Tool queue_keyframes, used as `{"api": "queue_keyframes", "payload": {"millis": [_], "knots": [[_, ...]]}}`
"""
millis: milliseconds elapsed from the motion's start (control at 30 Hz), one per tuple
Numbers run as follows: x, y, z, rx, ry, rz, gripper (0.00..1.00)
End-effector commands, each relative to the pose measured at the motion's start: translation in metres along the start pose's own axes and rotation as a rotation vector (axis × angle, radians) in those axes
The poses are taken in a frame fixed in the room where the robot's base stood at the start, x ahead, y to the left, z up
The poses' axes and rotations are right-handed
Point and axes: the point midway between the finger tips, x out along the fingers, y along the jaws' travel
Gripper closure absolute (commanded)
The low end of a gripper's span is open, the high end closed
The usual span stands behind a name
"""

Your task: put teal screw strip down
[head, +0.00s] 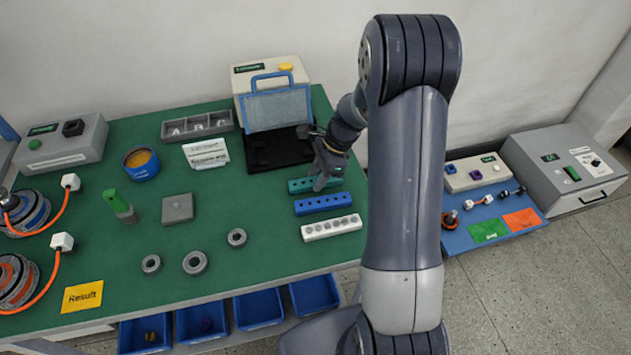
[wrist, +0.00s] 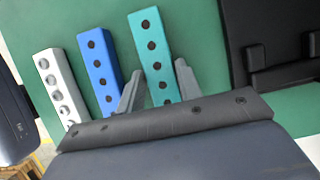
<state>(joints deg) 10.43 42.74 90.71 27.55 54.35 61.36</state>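The teal screw strip (head: 314,185) is a long block with a row of dark holes, at the back of a row of three strips on the green table. My gripper (head: 327,178) is at this strip, pointing down. In the wrist view, the teal strip (wrist: 155,52) runs between my two grey fingers (wrist: 158,78). The fingers lie close against its two long sides and look shut on it. The near end of the strip is hidden behind the gripper body. Whether its underside touches the table cannot be told.
A blue strip (head: 323,203) and a white strip (head: 331,227) lie parallel in front. A black base with a blue-framed panel (head: 278,108) stands just behind. Open green table (head: 262,205) lies to the left, with a grey square block (head: 177,208) and rings.

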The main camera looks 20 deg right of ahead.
Motion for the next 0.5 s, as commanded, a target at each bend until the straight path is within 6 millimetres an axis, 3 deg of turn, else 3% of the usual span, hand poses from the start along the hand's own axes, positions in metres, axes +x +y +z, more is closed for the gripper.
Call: {"api": "queue_keyframes", "payload": {"millis": [367, 500], "knots": [[-0.0004, -0.0002, 0.0001, 0.000, 0.000, -0.001, 0.98], [-0.0006, -0.0002, 0.0001, 0.000, 0.000, -0.001, 0.98]]}}
